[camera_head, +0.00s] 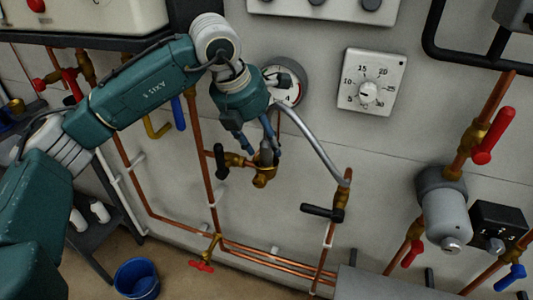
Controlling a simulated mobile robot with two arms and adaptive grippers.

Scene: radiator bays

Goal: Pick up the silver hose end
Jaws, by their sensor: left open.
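A silver hose (312,138) arcs across the wall. Its right end meets a brass valve with a black handle (322,212) on a copper pipe. Its left part curves down behind my left gripper (259,150), and the fingers partly hide that end. My left gripper is open, pointing down, with its fingers around or just in front of the hose's left end, above a brass valve (262,179). I cannot tell whether the fingers touch the hose. My right gripper is not in view.
A round gauge (289,92) sits right behind my gripper, and a dial thermostat (371,82) is on the wall. Copper pipes run below. A grey pump (446,210) and red lever (493,136) stand at right. A blue bucket (137,278) is on the floor.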

